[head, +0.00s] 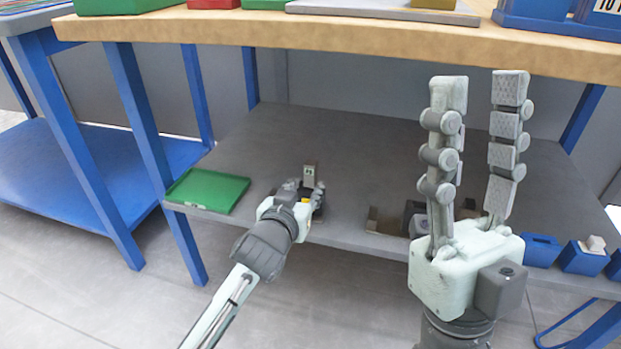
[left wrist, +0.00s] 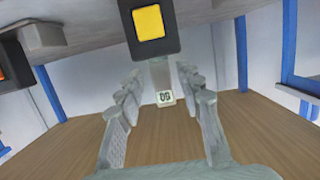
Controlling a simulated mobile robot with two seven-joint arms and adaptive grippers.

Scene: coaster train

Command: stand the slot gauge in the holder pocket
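The slot gauge (head: 309,174) is a slim grey-beige piece with a small dark-marked label, standing upright on the lower shelf. It also shows in the left wrist view (left wrist: 161,76), where the picture is upside down. Its lower end meets a black holder (left wrist: 125,10) with a yellow square; how deep it sits is hidden. My left gripper (head: 306,187) is around the gauge, with fingers apart and a visible gap on both sides in the left wrist view. My right gripper (head: 478,86) is open and empty, fingers pointing up, in front of the shelf.
A green tray (head: 207,190) lies left on the lower shelf (head: 362,143). Dark and brown blocks (head: 384,222) and blue bins (head: 541,250) stand toward the right front edge. The wooden bench top (head: 350,38) overhangs the shelf. The shelf's middle back is clear.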

